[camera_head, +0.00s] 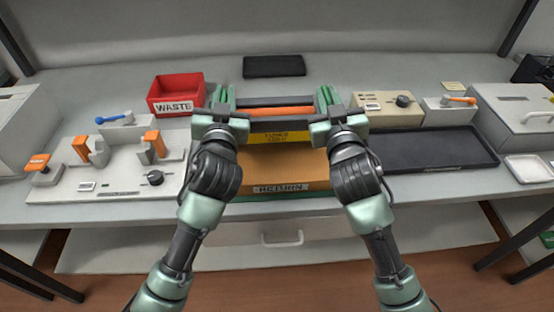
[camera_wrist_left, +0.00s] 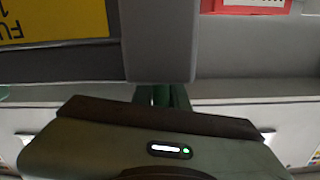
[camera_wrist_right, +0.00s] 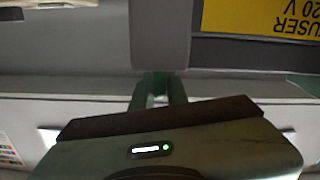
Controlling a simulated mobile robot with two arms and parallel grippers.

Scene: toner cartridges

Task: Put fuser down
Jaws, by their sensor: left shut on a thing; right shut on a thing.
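The fuser (camera_head: 282,124) is a long dark unit with an orange roller on top and a yellow label on its front. It lies level, left to right, between my two hands. My left gripper (camera_head: 222,104) is shut on its left end, and my right gripper (camera_head: 328,103) is shut on its right end. The wrist views show a grey end block at the jaws and the yellow label, in the left wrist view (camera_wrist_left: 55,20) and in the right wrist view (camera_wrist_right: 262,18). The fuser's underside is hidden, so its height above what lies below cannot be told.
An orange-brown RETURN box (camera_head: 285,172) lies just in front of and below the fuser. A red WASTE bin (camera_head: 176,92) is at left, a black pad (camera_head: 274,66) behind. A dark tray (camera_head: 432,150) at right looks empty. White fixtures (camera_head: 110,180) stand at left.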

